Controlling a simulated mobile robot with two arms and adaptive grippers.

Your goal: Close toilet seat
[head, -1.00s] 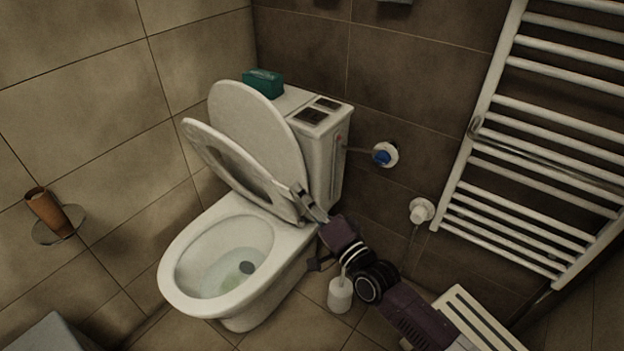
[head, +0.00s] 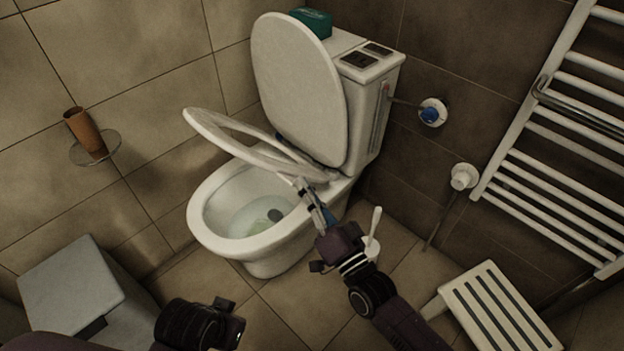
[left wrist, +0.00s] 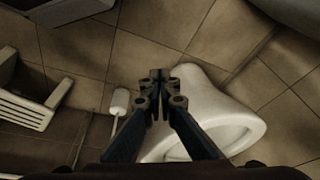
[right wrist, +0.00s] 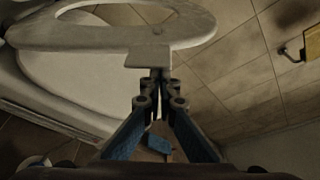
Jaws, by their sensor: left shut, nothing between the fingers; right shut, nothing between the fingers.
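In the head view the toilet's white seat ring (head: 240,153) is tilted part-way, its front edge raised above the bowl (head: 212,242). The lid (head: 300,90) stands upright against the tank. My right gripper (head: 299,184) is shut and empty beside the ring's right side, near the hinge end. In the right wrist view the ring (right wrist: 100,38) lies just beyond the shut fingertips (right wrist: 157,76); whether they touch it I cannot tell. My left gripper (left wrist: 160,77) is shut and empty in the left wrist view, with the toilet below it.
A toilet brush holder (head: 371,248) stands right of the toilet, by my right arm. A slatted stool (head: 500,305) is at lower right, a grey bin (head: 70,280) at lower left. A towel radiator (head: 560,140) lines the right wall.

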